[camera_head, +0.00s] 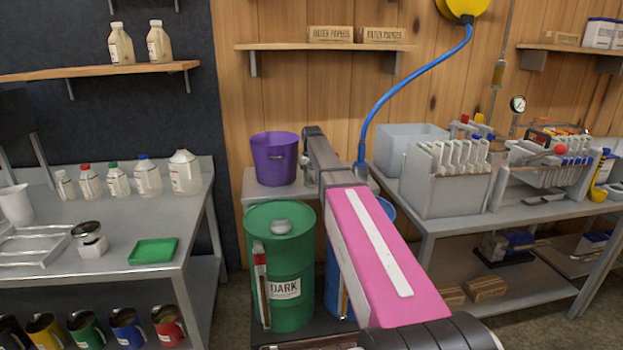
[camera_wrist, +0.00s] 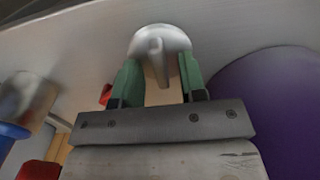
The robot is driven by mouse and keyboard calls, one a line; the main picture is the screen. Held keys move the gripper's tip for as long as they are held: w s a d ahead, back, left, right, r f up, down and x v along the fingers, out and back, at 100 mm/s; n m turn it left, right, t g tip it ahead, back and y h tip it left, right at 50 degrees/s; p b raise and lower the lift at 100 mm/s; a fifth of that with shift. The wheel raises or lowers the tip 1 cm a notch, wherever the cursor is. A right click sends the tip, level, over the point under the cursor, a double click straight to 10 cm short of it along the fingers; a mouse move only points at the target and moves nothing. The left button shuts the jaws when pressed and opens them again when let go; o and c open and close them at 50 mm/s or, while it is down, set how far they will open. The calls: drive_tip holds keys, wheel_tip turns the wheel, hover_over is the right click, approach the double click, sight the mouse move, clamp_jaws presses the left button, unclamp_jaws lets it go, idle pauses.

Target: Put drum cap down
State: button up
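In the wrist view, a pale grey round cap (camera_wrist: 175,37) with a narrow stem lies at my fingertips, its stem pointing toward my palm. The green fingers of my gripper (camera_wrist: 160,70) stand apart on either side of the stem, with clear gaps to it. Their tips overlap the cap's rim; whether they press on it I cannot tell. A grey metal surface (camera_wrist: 70,45) lies behind the cap.
A purple bucket (camera_head: 274,158) stands on the small table, close on the right in the wrist view (camera_wrist: 272,110). A blue hose (camera_head: 395,82) hangs down nearby. A blue drum (camera_head: 333,275) stands beside the green one. The left bench (camera_head: 105,262) holds bottles and a green tray.

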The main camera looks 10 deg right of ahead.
sight(312, 178)
wheel_tip(312, 178, up, 12)
idle(0.5)
drive_tip(key=shift+f, duration=0.1)
